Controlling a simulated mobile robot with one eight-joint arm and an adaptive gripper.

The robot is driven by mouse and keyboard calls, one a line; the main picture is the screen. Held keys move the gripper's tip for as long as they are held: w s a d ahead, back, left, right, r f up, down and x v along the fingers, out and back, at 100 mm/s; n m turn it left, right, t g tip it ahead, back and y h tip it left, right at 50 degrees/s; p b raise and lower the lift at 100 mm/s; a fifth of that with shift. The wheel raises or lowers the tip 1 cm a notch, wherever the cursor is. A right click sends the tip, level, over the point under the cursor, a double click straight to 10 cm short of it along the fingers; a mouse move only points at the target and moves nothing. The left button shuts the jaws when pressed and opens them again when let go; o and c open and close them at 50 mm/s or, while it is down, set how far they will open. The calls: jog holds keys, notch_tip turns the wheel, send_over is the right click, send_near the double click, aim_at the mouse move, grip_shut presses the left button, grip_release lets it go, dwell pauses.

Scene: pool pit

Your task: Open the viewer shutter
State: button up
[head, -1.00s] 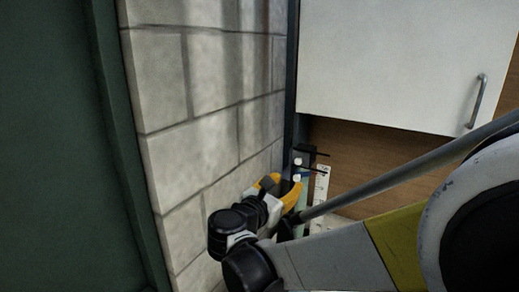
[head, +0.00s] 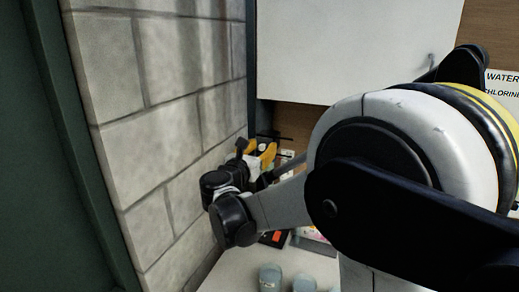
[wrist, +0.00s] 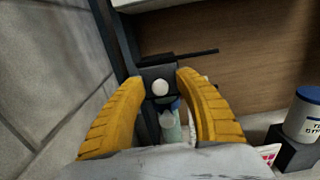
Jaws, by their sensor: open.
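A small dark device (wrist: 150,73) with a round white knob (wrist: 160,88) stands straight ahead in the wrist view. A thin black rod (wrist: 190,54) sticks out to the right at its top. I cannot tell for sure which part is the viewer shutter. Below the knob are a blue piece and a pale greenish tube (wrist: 170,125). My gripper (wrist: 163,80) is open, its yellow fingers on either side of the knob, with nothing held. I cannot tell whether they touch it. In the head view my gripper (head: 262,153) hides most of the device.
A block wall (head: 160,110) runs close on the left. A white cabinet (head: 345,45) hangs above, before a wooden back panel (wrist: 240,60). Several pale-blue jars (head: 270,277) stand on the counter (head: 225,272). A white, blue-lidded tub (wrist: 305,115) stands at the right.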

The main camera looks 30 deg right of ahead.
grip_shut()
jog(key=s+d, duration=0.1)
jog(key=s, duration=0.1)
jog(key=s+d+p, duration=0.1)
jog(key=s+d, duration=0.1)
jog(key=shift+s+d, duration=0.1)
jog(key=shift+d, duration=0.1)
grip_release()
jog(key=shift+s, duration=0.1)
jog(key=shift+a, duration=0.1)
